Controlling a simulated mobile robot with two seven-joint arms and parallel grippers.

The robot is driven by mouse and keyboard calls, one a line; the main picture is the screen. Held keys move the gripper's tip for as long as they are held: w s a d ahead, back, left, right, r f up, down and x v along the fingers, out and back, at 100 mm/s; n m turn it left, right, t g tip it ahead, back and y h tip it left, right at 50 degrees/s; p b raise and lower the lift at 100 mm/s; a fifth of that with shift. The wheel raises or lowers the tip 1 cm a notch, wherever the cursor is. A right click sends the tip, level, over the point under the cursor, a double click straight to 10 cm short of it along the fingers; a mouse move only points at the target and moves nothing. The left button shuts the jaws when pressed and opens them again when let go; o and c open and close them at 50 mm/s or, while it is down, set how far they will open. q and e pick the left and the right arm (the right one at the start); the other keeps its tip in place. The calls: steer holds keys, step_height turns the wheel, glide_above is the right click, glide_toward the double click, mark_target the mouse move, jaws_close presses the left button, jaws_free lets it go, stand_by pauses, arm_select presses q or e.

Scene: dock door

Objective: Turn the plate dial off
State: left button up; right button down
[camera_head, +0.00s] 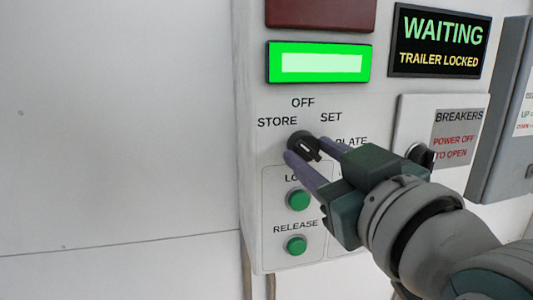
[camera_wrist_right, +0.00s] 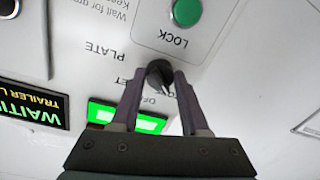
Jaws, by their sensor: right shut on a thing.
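The plate dial (camera_head: 299,139) is a small black knob on the white control panel, below the labels STORE, OFF and SET. My right gripper (camera_head: 306,149) reaches in from the lower right, with one finger on each side of the dial, shut on it. In the upside-down right wrist view the dial (camera_wrist_right: 159,72) sits between the two purple-grey fingertips. The fingers hide part of the labels, and I cannot tell clearly which label the dial points to. My left gripper is not in view.
Green LOCK (camera_head: 298,200) and RELEASE (camera_head: 295,245) buttons are just below the dial. A lit green indicator (camera_head: 319,62) is above it. A display (camera_head: 440,41) reads WAITING, TRAILER LOCKED. A breaker cover (camera_head: 460,130) and grey box (camera_head: 503,110) stand right. The left wall is bare.

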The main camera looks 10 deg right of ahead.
steer(key=shift+m, duration=0.3)
steer(key=m+p, duration=0.1)
steer(key=m, duration=0.2)
steer(key=shift+m, duration=0.3)
steer(key=m+p, duration=0.1)
steer(key=m, duration=0.2)
steer(key=shift+a, duration=0.1)
steer(key=shift+m+t+h, duration=0.3)
steer(key=shift+m, duration=1.1)
steer(key=shift+f, duration=0.1)
steer(key=shift+c, duration=2)
jaws_free()
